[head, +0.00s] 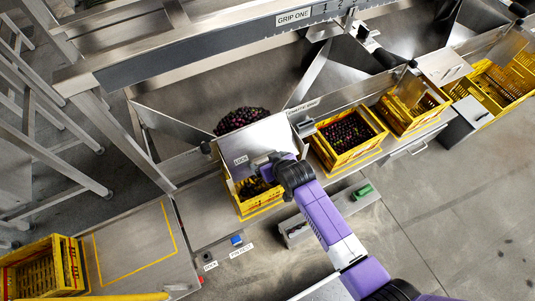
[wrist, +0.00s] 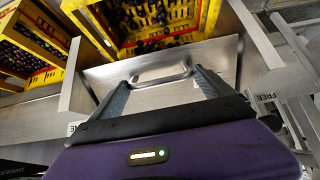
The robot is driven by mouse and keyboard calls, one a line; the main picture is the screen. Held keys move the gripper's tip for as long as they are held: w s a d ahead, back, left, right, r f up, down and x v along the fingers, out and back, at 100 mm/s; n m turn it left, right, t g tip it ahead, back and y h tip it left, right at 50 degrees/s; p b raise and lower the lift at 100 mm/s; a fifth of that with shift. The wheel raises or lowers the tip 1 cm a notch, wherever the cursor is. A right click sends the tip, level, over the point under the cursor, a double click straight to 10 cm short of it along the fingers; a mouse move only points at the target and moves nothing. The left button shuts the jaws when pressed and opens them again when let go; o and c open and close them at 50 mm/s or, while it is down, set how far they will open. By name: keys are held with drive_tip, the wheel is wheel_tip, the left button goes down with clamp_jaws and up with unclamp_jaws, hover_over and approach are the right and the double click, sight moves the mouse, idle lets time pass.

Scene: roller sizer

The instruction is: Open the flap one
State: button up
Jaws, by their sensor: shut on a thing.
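The flap (head: 262,138) is a bare metal plate in the head view, with a dark fruit pile (head: 240,118) behind it and a yellow crate (head: 262,208) below. My gripper (head: 268,160) is at the flap's face, at the end of my purple arm. In the wrist view, the flap plate (wrist: 108,75) has a bar handle (wrist: 160,74) between my two grey fingers (wrist: 165,80), and my gripper is shut on it. The flap looks tilted out over the crate. My gripper hides part of the flap and crate in the head view.
A yellow-outlined platform (head: 135,250) is empty at the left.

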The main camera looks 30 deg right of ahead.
drive_tip(key=shift+g, duration=0.3)
drive_tip(key=shift+a+r+p, duration=0.2)
drive_tip(key=shift+r+p, duration=1.15)
drive_tip(key=shift+r, duration=0.05)
drive_tip(key=shift+a+r+p, duration=0.15)
drive_tip(key=shift+r+p, duration=1.15)
drive_tip(key=shift+r, duration=0.1)
drive_tip(key=o, duration=1.8)
drive_tip(key=shift+f, duration=0.15)
drive_tip(key=shift+s+d+f, duration=0.1)
drive_tip(key=shift+s+d, duration=0.05)
